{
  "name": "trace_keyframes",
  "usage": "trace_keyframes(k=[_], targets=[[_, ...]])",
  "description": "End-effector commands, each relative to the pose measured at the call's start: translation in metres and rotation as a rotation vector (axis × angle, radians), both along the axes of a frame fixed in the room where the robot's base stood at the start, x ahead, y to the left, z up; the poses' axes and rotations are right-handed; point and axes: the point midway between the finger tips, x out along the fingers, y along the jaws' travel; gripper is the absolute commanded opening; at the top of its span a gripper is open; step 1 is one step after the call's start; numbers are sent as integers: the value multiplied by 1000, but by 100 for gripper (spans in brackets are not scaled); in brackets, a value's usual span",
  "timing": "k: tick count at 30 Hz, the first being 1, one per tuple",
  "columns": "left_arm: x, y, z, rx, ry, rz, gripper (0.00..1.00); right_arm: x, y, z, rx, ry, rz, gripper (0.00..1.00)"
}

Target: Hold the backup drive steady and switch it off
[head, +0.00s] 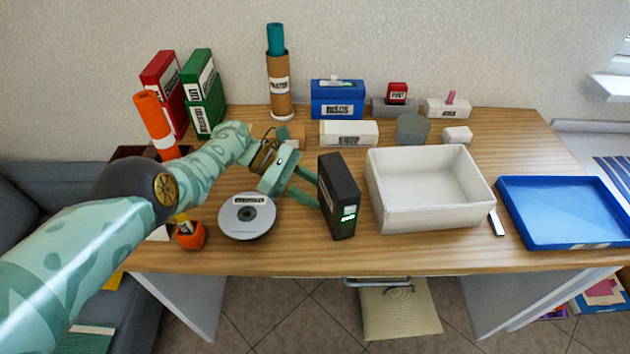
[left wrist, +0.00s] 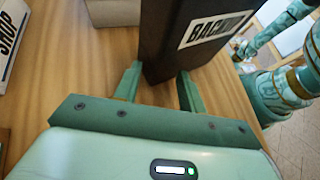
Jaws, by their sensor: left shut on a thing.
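The backup drive (head: 340,195) is a black upright box near the table's front middle, with a pale patch and a lit green patch low on its front face. Its side label begins "BACKUP" in the left wrist view (left wrist: 205,28). My left gripper (head: 312,194) comes from the left and is shut on the drive's lower part. In the left wrist view its two fingers stand either side of the drive's near edge. Teal parts of my right arm (left wrist: 285,85) show at that view's right edge; its jaws cannot be made out.
The white bin (head: 430,205) stands close to the drive's right, with a blue tray (head: 565,215) beyond. A round disc (head: 247,222) lies left of the drive, and an orange pot (head: 189,237) is further left. Bare table lies in front of the drive.

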Motion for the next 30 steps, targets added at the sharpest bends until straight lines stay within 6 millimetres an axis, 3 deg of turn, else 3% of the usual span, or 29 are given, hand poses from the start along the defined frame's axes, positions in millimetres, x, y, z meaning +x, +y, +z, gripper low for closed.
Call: trace_keyframes(k=[1, 3, 4, 9, 17, 30], targets=[[0, 0, 0, 0, 0, 0, 22, 0, -1, 0, -1, 0, 0, 67], [0, 0, 0, -1, 0, 0, 4, 0, -1, 0, -1, 1, 1, 67], [0, 0, 0, -1, 0, 0, 0, 0, -1, 0, -2, 0, 1, 67], [0, 0, 0, -1, 0, 0, 0, 0, -3, 0, -3, 0, 1, 67], [0, 0, 0, 0, 0, 0, 70, 0, -3, 0, -4, 0, 1, 67], [0, 0, 1, 0, 0, 1, 73, 1, -3, 0, -4, -1, 1, 67]])
